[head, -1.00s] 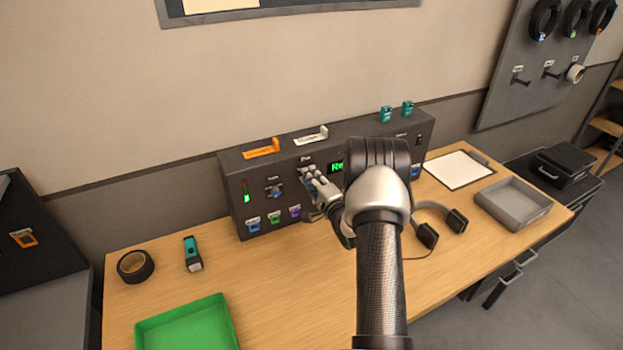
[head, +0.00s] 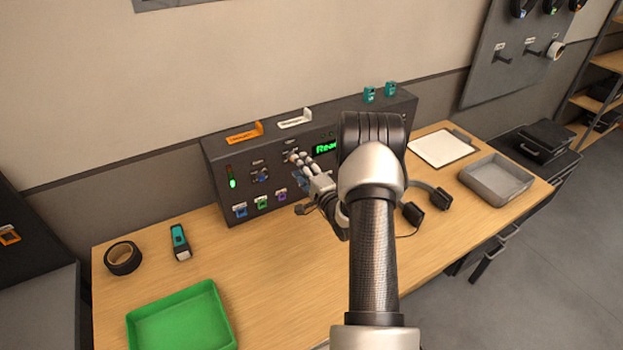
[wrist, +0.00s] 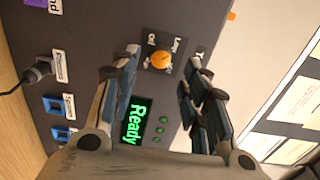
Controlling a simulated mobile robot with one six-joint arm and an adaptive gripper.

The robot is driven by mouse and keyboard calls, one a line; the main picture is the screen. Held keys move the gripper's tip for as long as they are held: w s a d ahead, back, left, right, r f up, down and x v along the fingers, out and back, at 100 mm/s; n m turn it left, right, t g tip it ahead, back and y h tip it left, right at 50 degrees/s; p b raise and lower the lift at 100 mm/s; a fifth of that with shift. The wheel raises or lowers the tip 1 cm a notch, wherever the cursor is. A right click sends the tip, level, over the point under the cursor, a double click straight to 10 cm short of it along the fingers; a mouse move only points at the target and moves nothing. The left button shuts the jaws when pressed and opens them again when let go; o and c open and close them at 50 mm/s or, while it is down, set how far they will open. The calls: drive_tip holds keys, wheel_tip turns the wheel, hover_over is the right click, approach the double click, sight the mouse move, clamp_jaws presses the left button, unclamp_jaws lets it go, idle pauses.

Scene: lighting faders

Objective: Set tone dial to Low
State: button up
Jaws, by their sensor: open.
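The tone dial (wrist: 161,60) is a round orange knob on the dark console's front. Small white labels sit around it, one reading Low; its pointer is too small to read surely. In the wrist view the dial lies between the two fingers of my gripper (wrist: 160,66), which are apart, with visible gaps on both sides. In the head view my gripper (head: 299,164) is at the console (head: 225,195) front, left of the green Ready display (head: 326,148), and its fingers cover the dial. I cannot tell how far the fingertips are from the panel.
A blue knob (head: 260,176) is left of my gripper, with coloured sockets below. A plugged black cable (wrist: 38,72) shows in the wrist view. Headphones (head: 428,200), a grey tray (head: 497,190), a green tray (head: 180,322), a torch (head: 180,243) and tape (head: 123,258) lie on the table.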

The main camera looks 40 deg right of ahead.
drive_tip(key=v, duration=0.8)
